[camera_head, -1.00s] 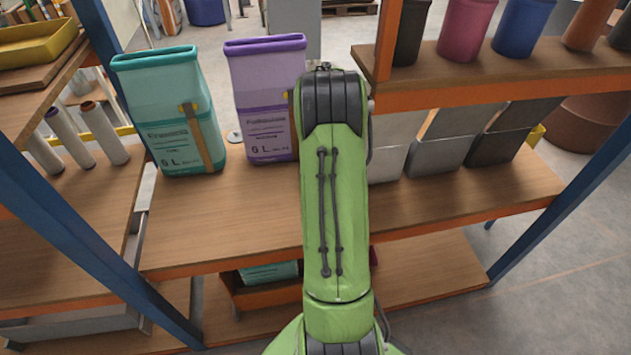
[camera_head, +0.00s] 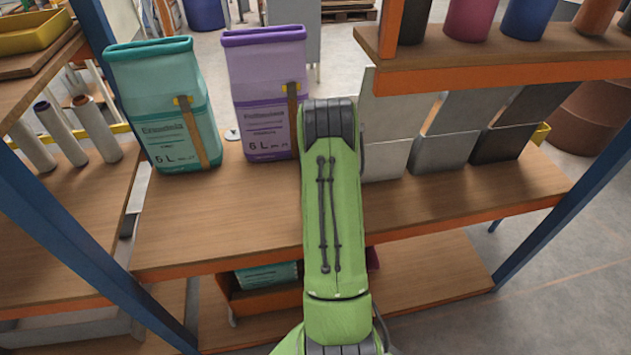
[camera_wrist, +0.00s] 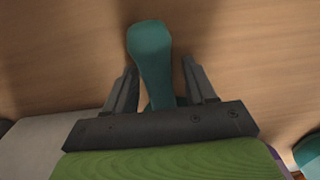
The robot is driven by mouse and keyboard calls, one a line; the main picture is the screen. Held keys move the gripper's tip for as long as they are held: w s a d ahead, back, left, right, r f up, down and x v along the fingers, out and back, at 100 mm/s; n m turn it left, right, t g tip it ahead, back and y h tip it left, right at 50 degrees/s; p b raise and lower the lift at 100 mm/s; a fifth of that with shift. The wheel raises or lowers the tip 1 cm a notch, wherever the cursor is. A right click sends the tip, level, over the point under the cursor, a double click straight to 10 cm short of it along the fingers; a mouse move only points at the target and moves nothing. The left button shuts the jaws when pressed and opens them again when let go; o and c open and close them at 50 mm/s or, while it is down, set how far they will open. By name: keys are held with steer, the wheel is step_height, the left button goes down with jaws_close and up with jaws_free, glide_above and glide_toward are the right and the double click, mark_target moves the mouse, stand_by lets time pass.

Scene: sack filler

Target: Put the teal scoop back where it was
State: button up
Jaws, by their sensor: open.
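The teal scoop (camera_wrist: 151,52) shows in the wrist view over a wooden shelf surface, its rounded broad end beyond my fingertips and a narrower part running back between them. My gripper (camera_wrist: 158,72) is open, with one finger on each side of the scoop and a visible gap at both sides. Whether the scoop touches the wood is hard to tell. The scoop's rear part is hidden behind the gripper body. In the head view, my arm hides the gripper and scoop.
A teal sack (camera_head: 160,110) and a purple sack (camera_head: 262,75) stand on the middle shelf (camera_head: 230,215), left of my arm. Grey and dark bins (camera_head: 440,153) stand to its right. An upper shelf (camera_head: 500,72) overhangs there. An orange-brown box (camera_head: 262,301) sits below.

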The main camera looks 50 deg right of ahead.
steer(key=shift+r, duration=0.15)
jaws_close()
